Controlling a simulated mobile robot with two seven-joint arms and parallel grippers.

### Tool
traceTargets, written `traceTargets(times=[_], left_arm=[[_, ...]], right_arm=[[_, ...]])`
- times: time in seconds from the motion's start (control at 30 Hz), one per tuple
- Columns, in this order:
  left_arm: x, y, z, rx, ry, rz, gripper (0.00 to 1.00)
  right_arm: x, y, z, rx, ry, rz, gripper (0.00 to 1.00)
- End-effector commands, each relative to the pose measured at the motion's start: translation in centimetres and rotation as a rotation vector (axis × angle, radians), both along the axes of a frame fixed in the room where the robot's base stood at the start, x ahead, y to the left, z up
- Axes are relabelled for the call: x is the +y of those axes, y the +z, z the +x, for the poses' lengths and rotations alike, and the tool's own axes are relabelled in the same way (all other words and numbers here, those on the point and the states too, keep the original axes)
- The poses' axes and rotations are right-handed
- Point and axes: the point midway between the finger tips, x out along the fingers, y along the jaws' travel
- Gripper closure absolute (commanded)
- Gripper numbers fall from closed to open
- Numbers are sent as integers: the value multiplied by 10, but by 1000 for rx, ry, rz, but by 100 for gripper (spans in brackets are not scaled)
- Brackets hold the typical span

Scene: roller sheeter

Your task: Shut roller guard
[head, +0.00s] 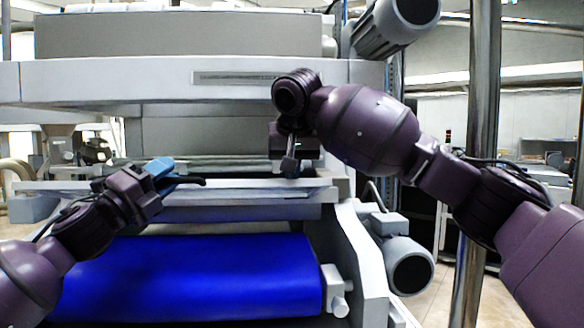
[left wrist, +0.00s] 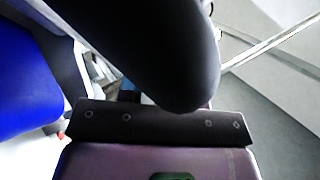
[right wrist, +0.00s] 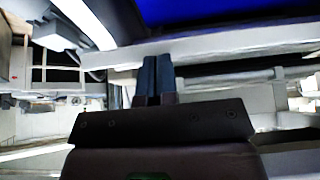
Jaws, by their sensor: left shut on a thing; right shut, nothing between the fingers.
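The roller guard appears to be the long grey panel (head: 250,187) lying across the machine above the blue belt, nearly level. I cannot tell how far shut it is. A black handle (head: 190,181) sticks out near its left part. My left gripper (head: 160,170), with blue fingers, is shut on this handle. The handle looms large and dark in the left wrist view (left wrist: 150,50) and hides most of the fingers. My right gripper (head: 290,167) points down at the panel's right part, shut and empty. Its closed fingers show in the right wrist view (right wrist: 155,78), close to a grey bar.
The blue belt (head: 200,275) fills the front below the panel. A grey machine beam (head: 140,82) runs across above. A grey motor (head: 408,265) and side frame stand at the right, with a metal post (head: 478,150) beyond them.

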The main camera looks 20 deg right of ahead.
Motion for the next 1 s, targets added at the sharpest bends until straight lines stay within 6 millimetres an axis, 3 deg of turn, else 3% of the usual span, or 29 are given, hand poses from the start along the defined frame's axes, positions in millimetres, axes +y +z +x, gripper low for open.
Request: traceTargets(times=[0.17,0.7,1.0], left_arm=[[5,-1,-5,-6,-4,-3,75],[66,-38,-57,-9,0,0,75],[82,-52,-70,-4,1,-1,75]], right_arm=[[-2,-7,3,7,-5,-4,100],[-2,-1,1,-2,-5,-1,100],[-2,-1,1,-1,-4,0,100]])
